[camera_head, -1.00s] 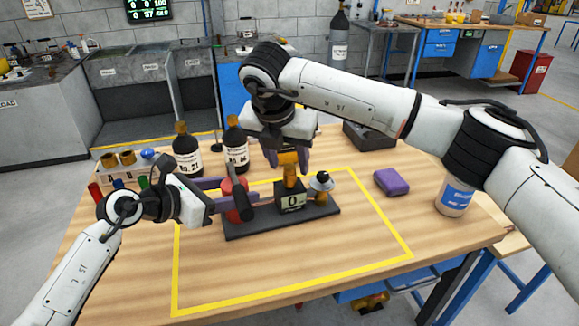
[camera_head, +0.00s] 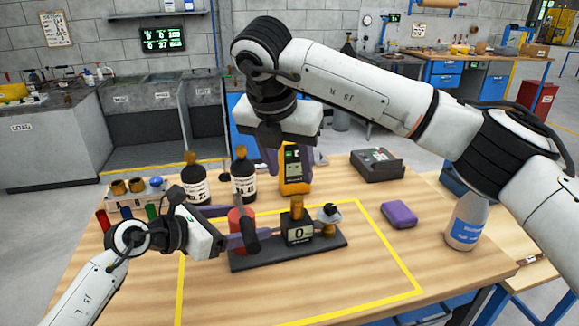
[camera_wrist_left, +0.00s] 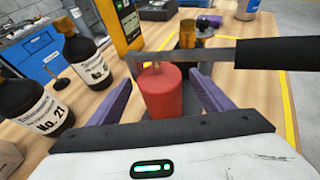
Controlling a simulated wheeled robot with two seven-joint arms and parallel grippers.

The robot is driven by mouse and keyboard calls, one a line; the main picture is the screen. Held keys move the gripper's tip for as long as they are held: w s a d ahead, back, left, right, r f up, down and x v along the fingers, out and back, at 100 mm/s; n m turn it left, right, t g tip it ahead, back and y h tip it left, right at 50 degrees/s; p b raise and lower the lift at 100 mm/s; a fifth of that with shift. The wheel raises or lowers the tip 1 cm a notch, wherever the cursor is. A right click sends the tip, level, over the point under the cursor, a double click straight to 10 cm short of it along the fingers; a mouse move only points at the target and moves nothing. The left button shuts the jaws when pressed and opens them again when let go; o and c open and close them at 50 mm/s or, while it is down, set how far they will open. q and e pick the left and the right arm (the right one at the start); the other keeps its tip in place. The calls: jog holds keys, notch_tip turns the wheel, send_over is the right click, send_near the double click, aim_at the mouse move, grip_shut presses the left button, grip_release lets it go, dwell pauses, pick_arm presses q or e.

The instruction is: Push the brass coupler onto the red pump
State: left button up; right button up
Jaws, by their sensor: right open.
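The red pump (camera_head: 236,221) is a red cylinder on a dark base plate (camera_head: 335,244), with a lever that has a black handle (camera_head: 251,240). In the left wrist view the pump (camera_wrist_left: 162,97) stands between my left gripper's purple fingers (camera_wrist_left: 160,85), with gaps visible on both sides. My left gripper (camera_head: 232,225) is open around it. A brass piece (camera_head: 297,206), which looks like the coupler, stands upright on the black block reading 0 (camera_head: 299,234). My right gripper (camera_head: 289,166) is open and empty above and behind that piece.
Two dark bottles (camera_head: 194,185) (camera_head: 244,180) and a yellow meter (camera_head: 294,176) stand behind the plate. A rack with brass rings (camera_head: 118,187) is at left. A purple block (camera_head: 399,215) and a pale bottle (camera_head: 465,222) are at right. The front of the table is clear.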

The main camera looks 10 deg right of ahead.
pick_arm(q)
jog(key=shift+w+a+r, duration=0.1)
jog(key=shift+a, duration=0.05)
jog(key=shift+a, duration=0.2)
jog(key=v, duration=1)
jog(key=shift+s+d+b, duration=0.2)
jog(key=shift+b, duration=0.2)
